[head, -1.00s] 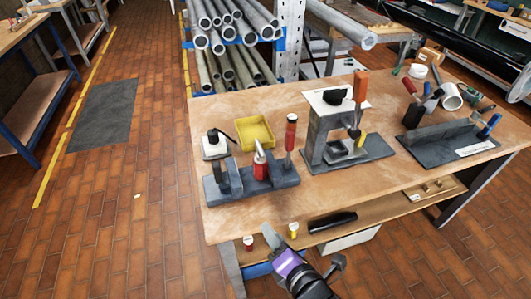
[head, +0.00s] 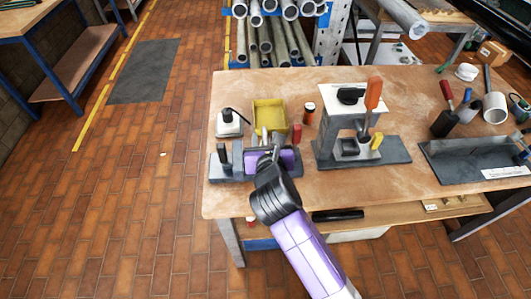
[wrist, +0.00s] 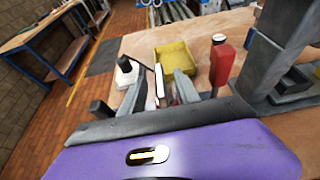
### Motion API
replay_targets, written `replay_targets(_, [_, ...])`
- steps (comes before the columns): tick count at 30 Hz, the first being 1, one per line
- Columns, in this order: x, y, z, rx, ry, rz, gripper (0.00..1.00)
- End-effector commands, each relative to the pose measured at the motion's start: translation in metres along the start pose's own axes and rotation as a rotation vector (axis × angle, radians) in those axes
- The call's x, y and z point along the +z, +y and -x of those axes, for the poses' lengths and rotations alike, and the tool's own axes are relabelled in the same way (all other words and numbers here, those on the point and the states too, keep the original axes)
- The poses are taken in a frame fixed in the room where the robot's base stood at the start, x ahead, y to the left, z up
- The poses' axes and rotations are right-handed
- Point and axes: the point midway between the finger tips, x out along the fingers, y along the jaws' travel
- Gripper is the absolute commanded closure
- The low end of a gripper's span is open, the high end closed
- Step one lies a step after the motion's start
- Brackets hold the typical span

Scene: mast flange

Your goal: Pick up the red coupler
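My gripper (head: 265,137) is over the grey fixture (head: 228,173) at the table's front left. In the wrist view its grey fingers (wrist: 161,82) stand apart. A pale, thin upright part and a small patch of red (wrist: 176,93) show between them. The red patch may be the red coupler; most of it is hidden by my gripper, and I see no clear contact. A second red piece, an upright red block (head: 297,133), stands just right of the fingers. It also shows in the wrist view (wrist: 222,64), outside the right finger.
A tall grey stand (head: 340,128) rises close on the right.

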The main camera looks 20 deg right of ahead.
Motion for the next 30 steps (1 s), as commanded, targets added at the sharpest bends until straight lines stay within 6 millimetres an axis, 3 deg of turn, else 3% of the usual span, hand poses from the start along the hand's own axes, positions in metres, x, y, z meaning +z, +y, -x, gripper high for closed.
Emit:
replay_targets(9, [-0.001,0.0,-0.041,0.0,0.001,-0.001,0.62])
replay_targets(19, [-0.001,0.0,-0.048,0.001,0.001,-0.002,0.62])
replay_targets(25, [-0.001,0.0,-0.047,0.001,0.001,-0.002,0.99])
replay_targets(30, [-0.001,0.0,-0.047,0.001,0.001,-0.002,1.0])
